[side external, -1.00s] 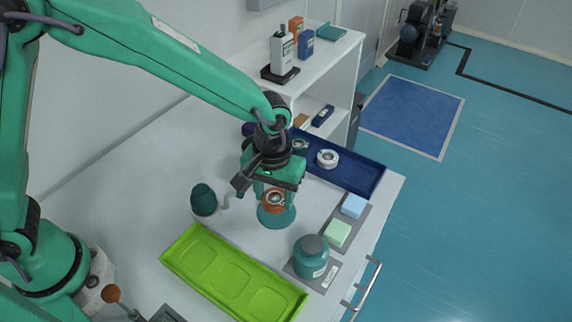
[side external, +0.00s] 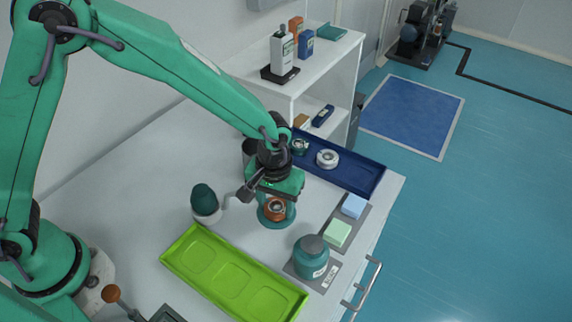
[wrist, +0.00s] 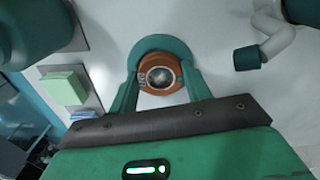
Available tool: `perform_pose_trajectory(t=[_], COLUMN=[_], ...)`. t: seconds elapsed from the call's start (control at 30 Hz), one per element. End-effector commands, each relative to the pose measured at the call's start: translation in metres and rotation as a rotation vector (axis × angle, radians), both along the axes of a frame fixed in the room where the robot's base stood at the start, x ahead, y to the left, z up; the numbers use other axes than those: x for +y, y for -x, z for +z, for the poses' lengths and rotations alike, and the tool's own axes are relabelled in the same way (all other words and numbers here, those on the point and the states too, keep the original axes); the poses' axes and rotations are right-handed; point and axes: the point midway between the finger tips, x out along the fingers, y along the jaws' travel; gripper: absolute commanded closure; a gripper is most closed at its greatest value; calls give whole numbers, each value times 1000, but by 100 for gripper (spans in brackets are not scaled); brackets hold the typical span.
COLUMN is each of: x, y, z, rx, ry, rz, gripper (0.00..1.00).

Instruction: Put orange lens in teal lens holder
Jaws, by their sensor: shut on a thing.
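The orange lens (side external: 275,210) is a ring with a pale glassy centre. My gripper (side external: 276,207) is shut on it, and the green fingers flank the ring in the wrist view (wrist: 160,80). In that view the orange lens (wrist: 146,77) is framed by the teal lens holder (wrist: 163,44), whose rim curves around its far side. In the side view the teal lens holder (side external: 277,223) stands on the table directly under the lens. The lens is at or just above the holder; I cannot tell whether it is seated, since my fingers hide the contact.
A lime tray (side external: 233,275) lies in front. A navy tray (side external: 357,175) with round parts is behind. Pale green (side external: 338,233) and blue (side external: 354,206) blocks are at right.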

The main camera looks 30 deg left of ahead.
Motion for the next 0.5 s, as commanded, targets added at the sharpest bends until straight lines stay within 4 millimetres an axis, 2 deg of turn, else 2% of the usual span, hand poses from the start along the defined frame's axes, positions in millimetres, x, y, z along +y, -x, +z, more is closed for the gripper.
perform_pose_trajectory(t=[0.3,0.33,0.4,0.5], x=[0,0,0,0], y=[0,0,0,0], z=[-3,-3,-3,-3], rx=[-1,-1,-1,-1], ry=[1,1,1,1], rz=[0,0,0,0], gripper=[75,46,32,30])
